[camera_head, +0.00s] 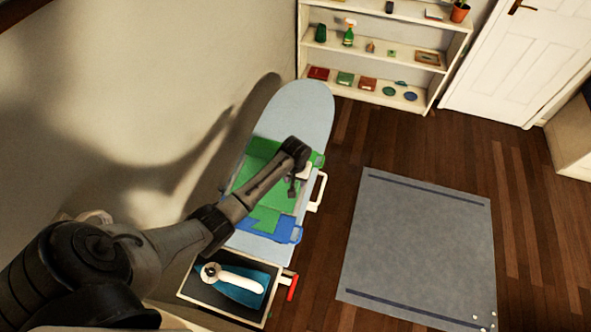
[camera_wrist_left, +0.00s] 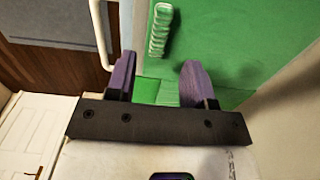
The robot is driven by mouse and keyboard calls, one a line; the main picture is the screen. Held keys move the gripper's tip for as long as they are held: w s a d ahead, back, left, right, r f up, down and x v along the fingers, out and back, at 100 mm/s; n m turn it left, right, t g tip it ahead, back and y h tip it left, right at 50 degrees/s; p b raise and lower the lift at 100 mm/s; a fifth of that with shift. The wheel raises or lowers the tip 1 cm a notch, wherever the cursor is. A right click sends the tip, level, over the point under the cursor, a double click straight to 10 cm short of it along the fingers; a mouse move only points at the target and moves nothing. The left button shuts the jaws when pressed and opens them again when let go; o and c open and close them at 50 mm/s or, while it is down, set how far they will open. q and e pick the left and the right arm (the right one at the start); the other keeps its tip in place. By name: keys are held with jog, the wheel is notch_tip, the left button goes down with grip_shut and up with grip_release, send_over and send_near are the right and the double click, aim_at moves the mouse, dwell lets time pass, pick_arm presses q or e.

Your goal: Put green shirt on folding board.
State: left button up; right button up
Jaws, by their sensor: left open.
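Green material (camera_head: 258,150) lies across the middle of the light blue ironing-board-shaped surface (camera_head: 303,103). I cannot clearly tell the green shirt from a green panel there. A blue panel with a handle (camera_head: 270,228) lies at the near end, and a white handle (camera_head: 317,192) sticks out at the right; they look like parts of the folding board. My left gripper (camera_head: 292,190) is over the right side of the green material. In the left wrist view the gripper (camera_wrist_left: 157,82) is open, its purple fingers apart with green (camera_wrist_left: 240,45) beyond them. I see nothing held. My right gripper is not in view.
A shelf (camera_head: 375,52) with small items stands at the back. A grey rug (camera_head: 420,245) lies on clear floor at right.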

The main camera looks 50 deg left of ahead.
pick_arm(q)
notch_tip(320, 180, up, 6)
jog(key=s+d+f+m+t, duration=0.1)
jog(key=s+d+f+m, duration=0.25)
jog(key=s+d, duration=0.7)
jog(key=s+d+r+m+t, duration=0.1)
jog(key=s+d+r+m, duration=0.1)
jog(key=s, duration=0.6)
jog(key=s+d+r+m+t, duration=0.1)
jog(key=s+d+r+m, duration=0.2)
jog(key=s+d+r, duration=0.2)
jog(key=shift+s+d+r+t, duration=0.2)
jog(key=shift+s+r+t, duration=0.15)
jog(key=shift+s, duration=1.55)
